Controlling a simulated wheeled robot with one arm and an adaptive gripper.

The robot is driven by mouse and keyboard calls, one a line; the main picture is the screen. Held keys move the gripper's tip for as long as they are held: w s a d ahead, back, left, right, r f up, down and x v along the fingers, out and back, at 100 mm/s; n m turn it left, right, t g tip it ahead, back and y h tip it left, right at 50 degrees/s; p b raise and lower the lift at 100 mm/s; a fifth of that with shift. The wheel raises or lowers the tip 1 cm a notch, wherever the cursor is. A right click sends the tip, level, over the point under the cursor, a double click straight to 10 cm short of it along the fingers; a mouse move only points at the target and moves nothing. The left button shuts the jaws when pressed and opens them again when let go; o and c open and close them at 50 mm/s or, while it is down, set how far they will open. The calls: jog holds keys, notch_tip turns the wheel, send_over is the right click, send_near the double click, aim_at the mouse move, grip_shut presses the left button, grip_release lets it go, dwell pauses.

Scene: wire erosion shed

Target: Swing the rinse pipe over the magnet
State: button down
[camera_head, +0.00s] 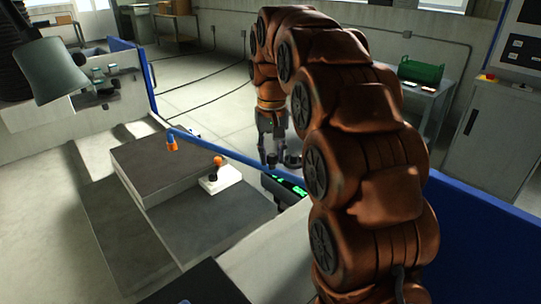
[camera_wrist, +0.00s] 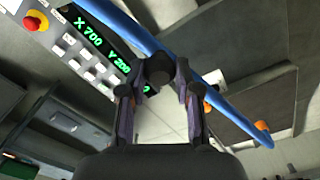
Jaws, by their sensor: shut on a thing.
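The rinse pipe (camera_head: 235,160) is a long blue tube with an orange nozzle (camera_head: 172,143) at its far left end. It also crosses the wrist view (camera_wrist: 226,108). What I take for the magnet (camera_head: 221,180) is a small white block with an orange-topped lever, on the grey blocks. The nozzle hangs to the left of and behind it, apart from it. My gripper (camera_head: 274,150) points down near the pipe's right part. In the wrist view my gripper (camera_wrist: 160,78) is shut on a dark round knob (camera_wrist: 160,68) at the pipe.
A readout with green digits (camera_head: 285,186) stands below the pipe's right end. A grey lamp (camera_head: 50,70) hangs at upper left. Blue panels (camera_head: 490,235) edge the work area. A green crate (camera_head: 420,71) sits on a table behind. Floor behind the blocks looks clear except for cables.

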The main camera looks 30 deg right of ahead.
jog(key=shift+s+d+f, duration=0.1)
jog(key=shift+s+d, duration=0.05)
jog(key=shift+s, duration=0.05)
jog(key=c, duration=1)
grip_release()
jog(key=shift+s+d, duration=0.1)
jog(key=shift+o, duration=1)
jog(key=shift+w+r, duration=0.2)
jog(key=shift+r, duration=2.3)
jog(key=shift+s+a+r, duration=0.1)
jog(key=shift+a+r, duration=0.1)
jog(key=shift+r, duration=1.15)
